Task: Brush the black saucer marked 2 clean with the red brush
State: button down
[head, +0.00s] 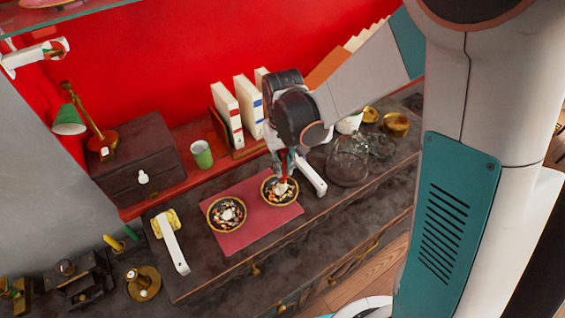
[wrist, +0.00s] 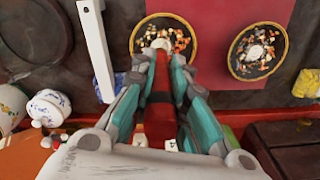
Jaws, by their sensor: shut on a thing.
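Two black saucers with gold rims lie side by side on a red mat (head: 250,231), each covered in orange and white bits. I cannot read a number on either. My gripper (head: 284,158) is shut on the red brush (head: 283,165), which points down over the right saucer (head: 267,200) in the head view. The brush's pale tip is at or just above the bits; contact is unclear. In the wrist view the brush (wrist: 160,105) runs between my fingers to that saucer (wrist: 139,40), now at left. The other saucer (head: 210,223) is at right in the wrist view (wrist: 232,62).
A white bar (head: 312,176) lies right of the mat. Another white bar (head: 174,246) and a yellow sponge (head: 159,224) lie left. A green cup (head: 202,155), books (head: 226,112) and a dark drawer box (head: 137,150) stand behind. Glass bowls (head: 347,165) stand at right.

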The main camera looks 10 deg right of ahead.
jog(key=shift+f+b, duration=0.7)
jog(key=shift+f, duration=0.2)
